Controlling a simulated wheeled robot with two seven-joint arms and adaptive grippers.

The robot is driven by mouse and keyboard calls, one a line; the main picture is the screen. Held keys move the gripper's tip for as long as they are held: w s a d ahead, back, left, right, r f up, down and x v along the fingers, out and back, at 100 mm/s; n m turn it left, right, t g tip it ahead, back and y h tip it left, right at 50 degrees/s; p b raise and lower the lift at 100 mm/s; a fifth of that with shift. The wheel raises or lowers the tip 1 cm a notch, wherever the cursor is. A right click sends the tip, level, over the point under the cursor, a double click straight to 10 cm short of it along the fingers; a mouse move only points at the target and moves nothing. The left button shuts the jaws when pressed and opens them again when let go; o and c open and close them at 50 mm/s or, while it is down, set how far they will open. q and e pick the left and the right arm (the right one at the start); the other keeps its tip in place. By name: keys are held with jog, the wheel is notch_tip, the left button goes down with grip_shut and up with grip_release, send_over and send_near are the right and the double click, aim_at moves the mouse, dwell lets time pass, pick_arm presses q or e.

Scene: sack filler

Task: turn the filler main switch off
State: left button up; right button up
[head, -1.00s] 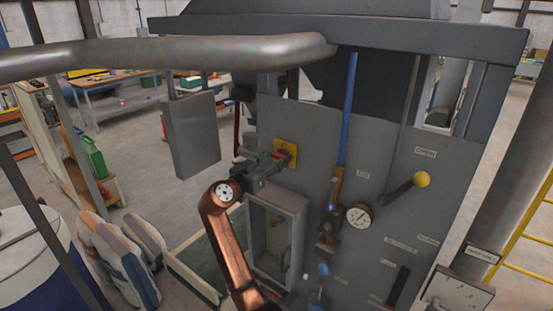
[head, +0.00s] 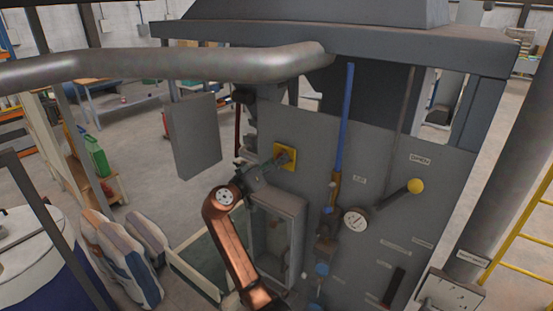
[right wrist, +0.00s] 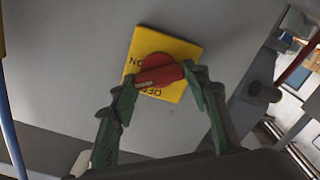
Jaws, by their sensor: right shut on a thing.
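The main switch is a red rotary handle (right wrist: 160,73) on a square yellow plate (right wrist: 183,50), fixed to the grey filler panel; the plate also shows in the head view (head: 290,150). ON and OFF are printed on the plate, upside down in the wrist view. My right gripper (right wrist: 162,79) is shut on the red handle, a green finger at each end of it. A pale mark on the handle's left end lies between the two words in that view. In the head view my right gripper (head: 281,161) hides most of the handle. My left gripper is not in view.
Below the switch is an open grey box (head: 279,235). To its right are a blue pipe (head: 346,115), a gauge (head: 356,219) and a yellow-knobbed lever (head: 415,186). A grey box (head: 197,138) hangs at left. A thick pipe (head: 150,66) crosses above.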

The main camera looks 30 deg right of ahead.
jog(key=shift+w+n+p, duration=0.1)
jog(key=shift+n+p, duration=4.25)
jog(key=shift+n, duration=1.25)
jog(key=shift+f, duration=0.1)
jog(key=o, duration=1.2)
jog(key=shift+a, duration=0.1)
jog(key=shift+c, duration=0.2)
jog(key=v, duration=1.2)
jog(key=shift+f, duration=0.15)
